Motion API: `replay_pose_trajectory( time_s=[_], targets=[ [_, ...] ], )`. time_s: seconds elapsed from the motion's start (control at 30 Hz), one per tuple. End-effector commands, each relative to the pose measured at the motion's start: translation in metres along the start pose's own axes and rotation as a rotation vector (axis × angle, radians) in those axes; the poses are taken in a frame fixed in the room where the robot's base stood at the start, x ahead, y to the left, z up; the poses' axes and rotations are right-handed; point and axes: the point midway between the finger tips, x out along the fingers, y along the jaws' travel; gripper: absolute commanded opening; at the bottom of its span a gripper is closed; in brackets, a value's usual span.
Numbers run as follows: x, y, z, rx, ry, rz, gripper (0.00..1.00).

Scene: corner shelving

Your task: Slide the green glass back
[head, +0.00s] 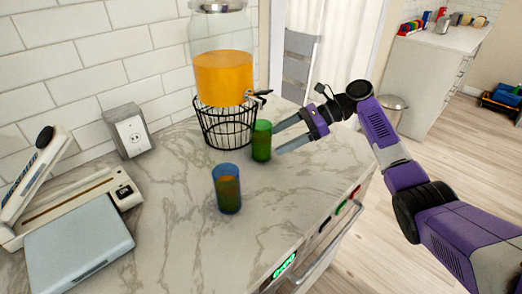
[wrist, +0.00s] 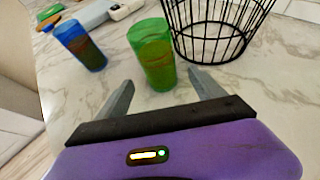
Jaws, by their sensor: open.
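The green glass (head: 261,141) stands upright on the marble counter, in front of and just right of the black wire stand (head: 226,128). My gripper (head: 276,138) is open at its right side, with its two fingers pointing toward it. In the wrist view the green glass (wrist: 153,55) stands just beyond my gripper (wrist: 160,88), roughly in line with the gap between the fingertips. Nothing is between the fingers. I cannot tell whether a fingertip touches the glass.
A blue glass (head: 227,190) stands nearer the front; it also shows in the wrist view (wrist: 82,46). The wire stand holds a dispenser of orange liquid (head: 222,75). A grey appliance (head: 80,252) sits at left. Bare counter (head: 175,180) lies between.

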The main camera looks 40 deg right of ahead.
Motion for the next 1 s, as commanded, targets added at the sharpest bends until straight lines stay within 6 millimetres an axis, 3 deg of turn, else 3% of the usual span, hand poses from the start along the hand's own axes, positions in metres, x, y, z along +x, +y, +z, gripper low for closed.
replay_pose_trajectory(
  time_s=[0.53, 0.97, 1.0],
  targets=[
    [0.049, 0.0, 0.003, 0.0, -0.001, 0.001, 0.78],
    [0.056, 0.0, 0.001, -0.001, 0.001, 0.0, 0.78],
    [0.056, 0.0, 0.001, -0.001, 0.001, 0.0, 0.74]
  ],
)
